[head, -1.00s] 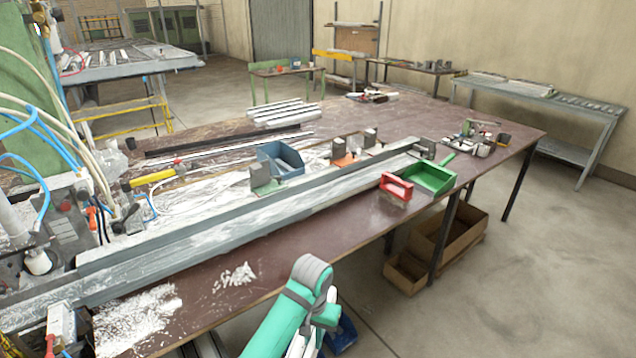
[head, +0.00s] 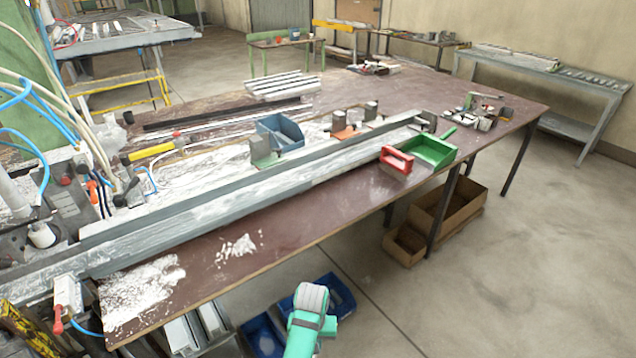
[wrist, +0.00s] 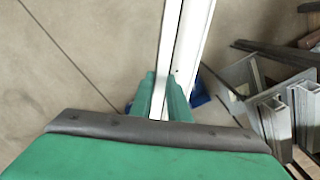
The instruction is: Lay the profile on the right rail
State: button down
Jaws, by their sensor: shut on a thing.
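In the wrist view my gripper (wrist: 163,98) has its green fingers shut on a pale, long profile (wrist: 186,45), which runs up out of the picture. In the head view only a green and grey part of my arm shows, low in the picture; the fingers and the held profile are hidden there or out of frame. A long grey metal rail (head: 240,196) runs across the bench, beyond my arm, from lower left to upper right. I cannot tell which part of it is the right rail.
The brown bench (head: 290,222) has white shavings near its front edge. A green tray (head: 432,150) and a red-handled block (head: 397,160) sit by the rail's far end. Blue bins (head: 335,292) and cardboard boxes (head: 455,213) stand below.

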jog(key=shift+n, duration=0.4)
jog(key=shift+s+a+f, duration=0.1)
jog(key=shift+s+f, duration=0.75)
jog(key=shift+f, duration=0.3)
jog(key=shift+s+f, duration=0.8)
jog(key=shift+f, duration=0.3)
